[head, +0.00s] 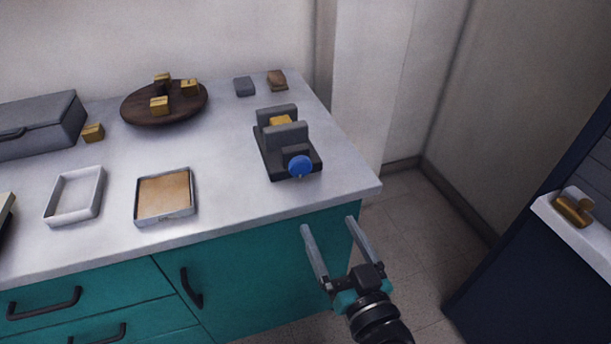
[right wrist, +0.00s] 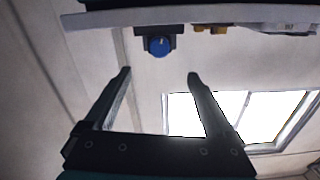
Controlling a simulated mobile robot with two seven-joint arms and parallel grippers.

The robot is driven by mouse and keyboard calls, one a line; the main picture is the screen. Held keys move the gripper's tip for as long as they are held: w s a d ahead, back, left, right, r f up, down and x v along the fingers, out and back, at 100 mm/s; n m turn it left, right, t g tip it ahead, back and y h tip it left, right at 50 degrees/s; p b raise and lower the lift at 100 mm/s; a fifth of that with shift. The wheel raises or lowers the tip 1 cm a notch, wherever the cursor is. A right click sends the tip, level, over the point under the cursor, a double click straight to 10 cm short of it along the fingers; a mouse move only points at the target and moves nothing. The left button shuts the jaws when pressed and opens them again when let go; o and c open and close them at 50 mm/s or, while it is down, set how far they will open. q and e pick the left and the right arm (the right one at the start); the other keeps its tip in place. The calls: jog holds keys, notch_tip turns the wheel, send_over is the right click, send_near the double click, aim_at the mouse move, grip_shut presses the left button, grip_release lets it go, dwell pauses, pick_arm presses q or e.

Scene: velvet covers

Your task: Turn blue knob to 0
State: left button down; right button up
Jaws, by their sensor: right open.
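The blue knob (head: 300,166) is on the near face of a dark grey vise-like device (head: 287,145), which stands near the right end of the counter and has a yellow block (head: 281,121) between its upright plates. A small pale mark shows at the knob's lower edge; I cannot read any numbers. My right gripper (head: 328,224) is open and empty, in front of the counter edge, below and apart from the knob. In the right wrist view the knob (right wrist: 159,46) shows beyond and between the open fingers (right wrist: 158,75). My left gripper is not in view.
The white counter (head: 230,155) holds a round brown board (head: 130,108) with yellow blocks, a grey case (head: 50,120), a tan-filled tray (head: 165,196) and an empty white frame (head: 75,195). A dark cabinet (head: 520,270) stands at right. Floor is free between.

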aim_at(302, 171)
jog(key=b+x, duration=0.1)
jog(key=x, duration=1.2)
jog(key=shift+f, duration=0.15)
jog(key=shift+w+a, duration=0.2)
jog(key=shift+w, duration=0.45)
jog(key=shift+w+a, duration=0.1)
jog(key=shift+w, duration=0.2)
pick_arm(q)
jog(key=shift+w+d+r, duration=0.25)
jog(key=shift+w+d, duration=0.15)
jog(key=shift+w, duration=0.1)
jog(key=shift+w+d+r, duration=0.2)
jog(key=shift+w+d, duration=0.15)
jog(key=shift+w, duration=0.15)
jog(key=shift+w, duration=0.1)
pick_arm(e)
jog(key=c, duration=1.4)
jog(key=shift+o, duration=0.2)
